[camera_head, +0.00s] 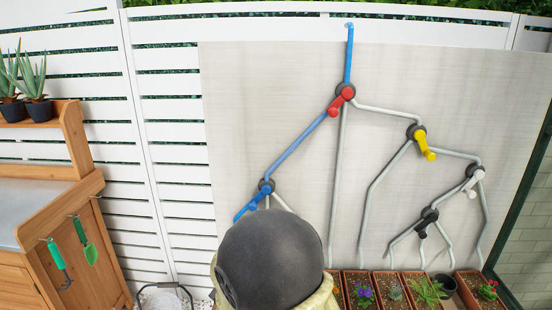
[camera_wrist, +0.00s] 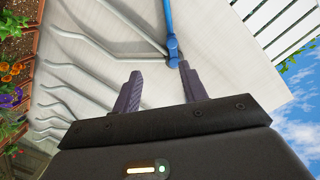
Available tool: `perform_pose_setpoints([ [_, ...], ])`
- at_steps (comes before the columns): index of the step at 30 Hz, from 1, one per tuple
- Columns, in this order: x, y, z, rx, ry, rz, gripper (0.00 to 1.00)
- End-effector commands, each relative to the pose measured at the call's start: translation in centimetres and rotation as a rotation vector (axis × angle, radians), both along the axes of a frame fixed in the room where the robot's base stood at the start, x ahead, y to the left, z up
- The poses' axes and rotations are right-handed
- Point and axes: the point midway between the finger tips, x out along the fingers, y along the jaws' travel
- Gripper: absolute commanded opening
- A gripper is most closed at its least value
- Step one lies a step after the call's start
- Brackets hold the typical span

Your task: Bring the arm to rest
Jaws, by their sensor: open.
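My gripper (camera_wrist: 160,92) shows in the wrist view with its two dark fingers apart. Nothing is seen held between them. A blue pipe or lever (camera_wrist: 168,30) runs down from the top edge and ends near the right fingertip. I cannot tell whether they touch. In the head view, a large dark round part of my arm stands at the bottom centre, and my gripper is not visible there. The board (camera_head: 270,110) carries a blue-handled valve (camera_head: 253,202), a red one (camera_head: 341,100), a yellow one (camera_head: 424,145), a white one (camera_head: 473,182) and a black one (camera_head: 427,222).
Planters (camera_head: 393,288) with plants line the board's foot, with a dark pot (camera_head: 445,285) among them. A wooden bench (camera_head: 75,225) with hanging green tools (camera_head: 86,245) stands at left. A black-handled container (camera_head: 163,297) is at the bottom. A white fence (camera_head: 180,130) lies behind.

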Motion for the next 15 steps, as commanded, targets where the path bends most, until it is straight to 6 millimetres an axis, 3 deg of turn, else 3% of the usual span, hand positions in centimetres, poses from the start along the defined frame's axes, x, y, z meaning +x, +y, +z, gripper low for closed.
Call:
perform_pose_setpoints([
  [4,0.3,-3.7,-1.3,-0.057,0.175,0.038,0.43],
  [8,-0.7,-6.9,-2.7,-0.124,0.348,0.098,0.43],
  [15,-5.5,-12.9,-5.0,-0.264,0.65,0.228,0.43],
])
